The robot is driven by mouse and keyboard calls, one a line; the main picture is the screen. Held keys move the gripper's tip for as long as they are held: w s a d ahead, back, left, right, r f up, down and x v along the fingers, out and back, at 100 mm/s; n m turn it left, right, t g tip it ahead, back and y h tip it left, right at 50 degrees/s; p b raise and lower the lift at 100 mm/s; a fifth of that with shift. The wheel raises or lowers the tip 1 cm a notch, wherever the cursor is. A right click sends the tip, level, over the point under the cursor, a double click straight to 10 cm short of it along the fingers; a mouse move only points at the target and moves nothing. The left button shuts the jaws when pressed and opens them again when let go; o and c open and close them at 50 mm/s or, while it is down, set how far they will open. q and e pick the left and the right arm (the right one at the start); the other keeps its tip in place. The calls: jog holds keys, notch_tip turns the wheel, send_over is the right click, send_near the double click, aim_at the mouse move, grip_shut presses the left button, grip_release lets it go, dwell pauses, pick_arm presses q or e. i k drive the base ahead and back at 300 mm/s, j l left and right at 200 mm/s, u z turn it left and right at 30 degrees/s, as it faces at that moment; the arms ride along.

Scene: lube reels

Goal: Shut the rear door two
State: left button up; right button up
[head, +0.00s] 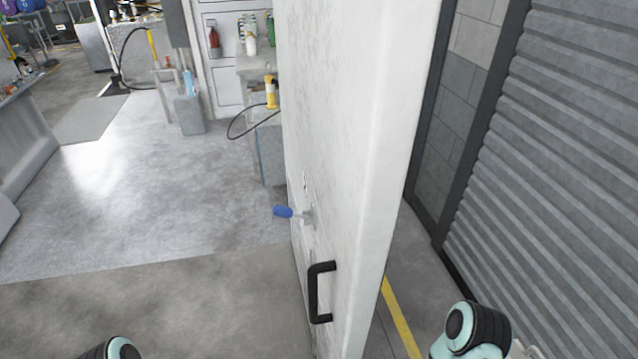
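A tall white door (345,120) stands open, edge-on, in the middle of the head view. It has a black pull handle (315,292) low down and a blue-gripped lever (284,212) that sticks out to the left above it. My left arm shows only as a small part at the bottom left edge, and my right arm shows at the bottom right, to the right of the door. Neither gripper's fingers are in view. The door frame is not clearly seen.
A grey roller shutter (560,140) closes off the right side, with a yellow floor line (400,318) between it and the door. Left of the door the concrete floor (150,200) is open. A workbench (262,62) with bottles stands behind the door.

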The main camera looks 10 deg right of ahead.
aim_at(352, 74)
jog(key=l+u, duration=0.15)
jog(key=l, duration=0.3)
jog(key=k+l+u, duration=0.15)
jog(key=l, duration=0.3)
jog(key=k+l+u, duration=0.1)
jog(key=l, duration=0.3)
jog(key=k+l+u, duration=0.15)
jog(key=l, duration=0.3)
jog(key=k+l+u, duration=0.15)
jog(key=l, duration=0.25)
jog(key=i+j+u, duration=0.1)
jog(key=i, duration=0.25)
